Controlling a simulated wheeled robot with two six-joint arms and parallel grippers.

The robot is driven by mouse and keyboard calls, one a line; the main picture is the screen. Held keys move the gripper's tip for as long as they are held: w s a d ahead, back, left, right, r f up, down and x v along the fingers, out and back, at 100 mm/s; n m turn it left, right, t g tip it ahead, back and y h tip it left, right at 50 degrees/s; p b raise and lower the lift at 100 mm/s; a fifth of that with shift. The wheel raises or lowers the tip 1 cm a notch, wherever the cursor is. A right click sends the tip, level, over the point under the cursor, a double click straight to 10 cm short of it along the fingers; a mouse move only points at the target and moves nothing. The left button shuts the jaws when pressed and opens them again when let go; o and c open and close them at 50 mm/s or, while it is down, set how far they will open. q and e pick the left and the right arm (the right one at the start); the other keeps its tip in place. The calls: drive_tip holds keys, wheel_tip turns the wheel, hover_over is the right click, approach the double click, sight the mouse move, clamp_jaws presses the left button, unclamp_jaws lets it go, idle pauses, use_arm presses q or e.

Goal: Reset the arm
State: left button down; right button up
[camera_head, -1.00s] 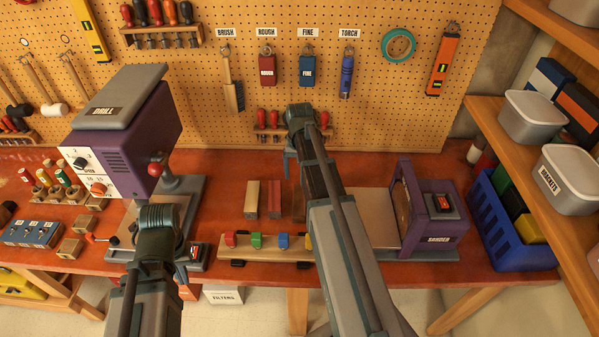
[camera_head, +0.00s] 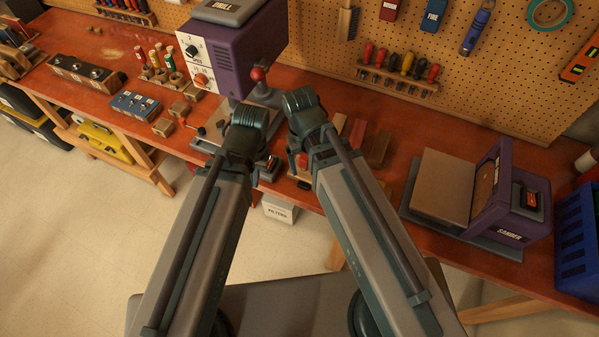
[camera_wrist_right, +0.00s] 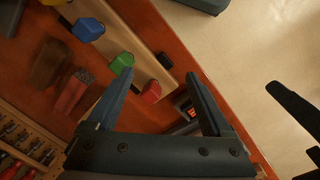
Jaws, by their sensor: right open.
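My left arm (camera_head: 205,235) reaches up from the bottom of the head view to a bent joint beside the purple drill press. My right arm (camera_head: 365,215) comes up beside it, and its bent end is close to the left arm's end. Both grippers are hidden behind the arms in the head view. In the right wrist view my right gripper (camera_wrist_right: 160,75) is open and empty, with its fingers wide apart over a wooden rail with coloured knobs. The red knob (camera_wrist_right: 151,92) shows between the fingers. Dark pieces at the right edge may be my left gripper.
A drill press (camera_head: 235,50) stands close behind my left arm. A purple sander (camera_head: 505,200) is on the right of the red workbench (camera_head: 90,50), next to a blue bin (camera_head: 580,235). A pegboard with tools is behind. Clear floor (camera_head: 90,240) lies at the left front.

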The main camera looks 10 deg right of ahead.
drive_tip(key=shift+n, duration=0.7)
drive_tip(key=s+a, duration=0.2)
drive_tip(key=s, duration=0.1)
drive_tip(key=shift+s+a, duration=0.1)
drive_tip(key=shift+a, duration=0.25)
drive_tip(key=shift+f, duration=0.1)
wheel_tip(320, 180, down, 7)
drive_tip(key=b, duration=0.7)
drive_tip(key=shift+f, duration=0.15)
drive_tip(key=shift+r, duration=0.2)
drive_tip(key=shift+c, duration=0.2)
